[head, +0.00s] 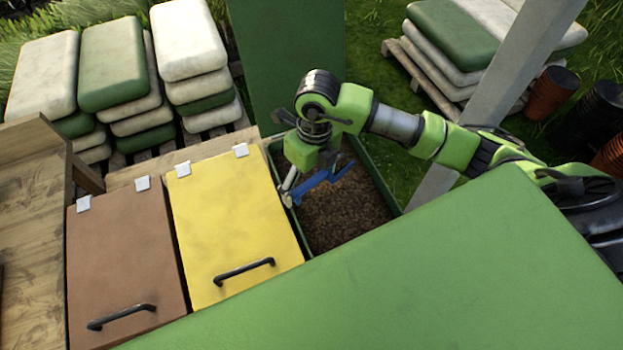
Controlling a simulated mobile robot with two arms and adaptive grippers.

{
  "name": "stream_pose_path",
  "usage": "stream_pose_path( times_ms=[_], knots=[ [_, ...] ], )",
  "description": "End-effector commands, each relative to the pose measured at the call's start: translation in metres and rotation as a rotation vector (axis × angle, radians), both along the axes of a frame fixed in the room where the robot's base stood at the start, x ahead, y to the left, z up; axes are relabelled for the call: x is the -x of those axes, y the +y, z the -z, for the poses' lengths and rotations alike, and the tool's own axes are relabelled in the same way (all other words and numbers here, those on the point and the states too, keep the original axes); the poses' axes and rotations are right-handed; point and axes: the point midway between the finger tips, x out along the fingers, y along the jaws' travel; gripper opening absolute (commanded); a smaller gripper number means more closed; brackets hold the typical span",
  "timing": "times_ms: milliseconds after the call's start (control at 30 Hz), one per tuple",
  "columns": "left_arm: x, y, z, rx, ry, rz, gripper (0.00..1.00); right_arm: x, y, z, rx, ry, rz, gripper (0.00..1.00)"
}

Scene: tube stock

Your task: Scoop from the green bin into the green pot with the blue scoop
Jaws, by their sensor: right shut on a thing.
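The green bin (384,186) stands open and holds brown, soil-like material (345,215). Its green lid (285,60) stands upright behind it. My right gripper (290,184) is over the left part of the bin, shut on the blue scoop (322,185). The scoop lies across the bin opening, above or at the material; I cannot tell whether it touches. I cannot see whether the scoop holds anything. My left gripper is out of view. I see no green pot in this view.
A closed yellow lid (232,220) and a closed brown lid (122,262) lie left of the bin. A large green surface (430,285) fills the front right. A grey post (510,75) rises at right. Stacked sacks (190,45) stand behind, and dark pots (597,105) stand at far right.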

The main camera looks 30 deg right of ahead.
Motion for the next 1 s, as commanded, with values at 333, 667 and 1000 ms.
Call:
stream_pose_path(
  times_ms=[333, 667, 1000],
  knots=[
    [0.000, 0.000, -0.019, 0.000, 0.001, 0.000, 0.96, 0.003, 0.013, -0.024, 0.049, -0.016, -0.003, 0.47],
    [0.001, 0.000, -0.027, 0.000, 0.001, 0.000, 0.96, 0.005, 0.019, -0.035, 0.081, -0.026, -0.002, 0.47],
    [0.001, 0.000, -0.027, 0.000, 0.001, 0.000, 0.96, 0.006, 0.020, -0.035, 0.085, -0.027, 0.000, 0.47]
  ],
)
